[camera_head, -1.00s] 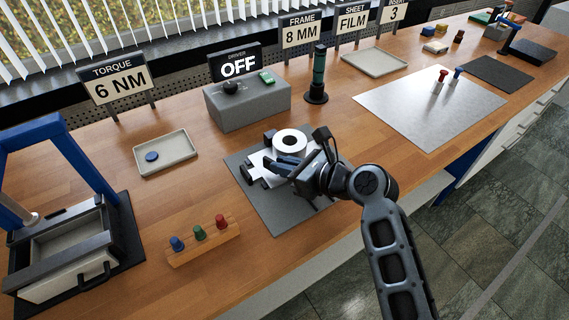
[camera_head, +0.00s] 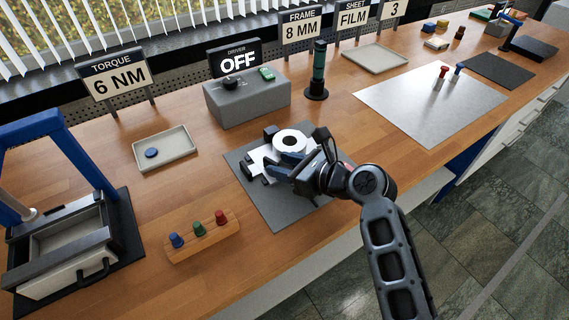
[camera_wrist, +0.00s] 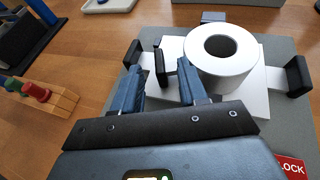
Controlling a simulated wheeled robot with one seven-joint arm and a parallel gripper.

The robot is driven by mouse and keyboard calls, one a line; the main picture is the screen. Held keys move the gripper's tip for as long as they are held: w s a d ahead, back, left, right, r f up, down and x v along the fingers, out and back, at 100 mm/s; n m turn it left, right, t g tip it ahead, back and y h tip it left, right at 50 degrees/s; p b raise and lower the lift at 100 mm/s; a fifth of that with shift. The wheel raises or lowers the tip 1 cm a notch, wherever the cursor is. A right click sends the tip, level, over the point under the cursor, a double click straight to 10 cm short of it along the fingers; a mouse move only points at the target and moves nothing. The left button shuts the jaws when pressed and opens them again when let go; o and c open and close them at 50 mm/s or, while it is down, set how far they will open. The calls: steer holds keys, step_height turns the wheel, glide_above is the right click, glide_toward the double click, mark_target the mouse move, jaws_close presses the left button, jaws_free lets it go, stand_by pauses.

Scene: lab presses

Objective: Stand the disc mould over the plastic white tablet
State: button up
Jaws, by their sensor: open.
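A thick white ring with a round hole, apparently the disc mould (camera_head: 290,143), lies flat on a white plate on the grey mat; the wrist view shows it too (camera_wrist: 220,62). The white plate (camera_wrist: 262,95) sits between black clamp blocks. I cannot pick out a separate white tablet; the ring's hole looks dark and its bottom is unclear. My gripper (camera_head: 279,167) is open, low over the plate's near side, just in front of the ring. In the wrist view its two blue fingers (camera_wrist: 163,75) stand apart, with a black clamp block showing beyond the gap and the ring beyond the right finger.
A grey driver box (camera_head: 247,101) reading OFF stands behind the mat. A tray with a blue disc (camera_head: 152,153) is left of it. A wooden rack (camera_head: 203,238) with coloured pegs is at front left, beside a blue-framed press (camera_head: 62,235). A metal sheet (camera_head: 425,107) lies right.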

steer(key=shift+f, duration=0.1)
stand_by(0.3)
step_height(320, 180, up, 2)
steer(key=shift+r+p, duration=0.1)
steer(key=shift+p, duration=0.35)
steer(key=shift+f+b, duration=0.4)
steer(key=shift+b, duration=1.35)
